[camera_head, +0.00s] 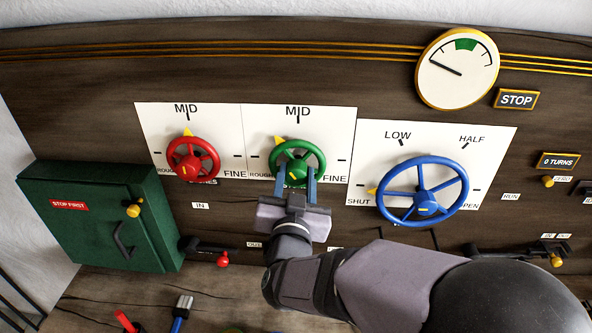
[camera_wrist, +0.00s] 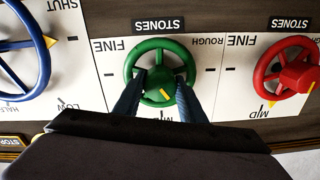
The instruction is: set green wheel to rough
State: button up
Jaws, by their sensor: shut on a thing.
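The green wheel (camera_head: 318,150) is mounted on a white dial plate marked ROUGH at left, MID at top and FINE at right in the head view. Its yellow pointer (camera_head: 279,141) points up and left, between MID and ROUGH. My gripper (camera_head: 297,168) reaches the wheel from below, with one finger on each side of its hub. It is shut on the wheel. In the wrist view, which is upside down, the fingers cover parts of the green wheel (camera_wrist: 159,46), and a yellow mark on its hub slants down and right.
The red wheel (camera_head: 193,159) is close on the left, its pointer near MID. The larger blue wheel (camera_head: 423,190) is on the right, its pointer near SHUT. A green box (camera_head: 95,220) projects at lower left. A gauge (camera_head: 457,69) hangs at upper right.

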aim_at(294, 180)
jog(key=n+p, duration=0.4)
jog(key=n, duration=0.2)
jog(key=shift+r, duration=0.15)
jog(key=n+p, duration=0.2)
jog(key=n, duration=0.3)
jog(key=shift+p, duration=0.35)
jog(key=o, duration=1.1)
jog(key=shift+c, duration=0.2)
jog(key=shift+s, duration=0.1)
jog(key=s, duration=0.1)
jog(key=s+b, duration=0.1)
jog(key=s, duration=0.1)
jog(key=s+b, duration=0.1)
jog(key=s, duration=0.1)
jog(key=shift+a+f, duration=0.1)
jog(key=shift+f, duration=0.15)
jog(key=s+b, duration=0.1)
jog(key=b, duration=0.3)
jog(key=shift+s+b, duration=0.1)
jog(key=shift+b, duration=0.25)
jog(key=shift+s+r+b, duration=0.1)
jog(key=shift+s+b, duration=0.35)
jog(key=shift+b, duration=0.35)
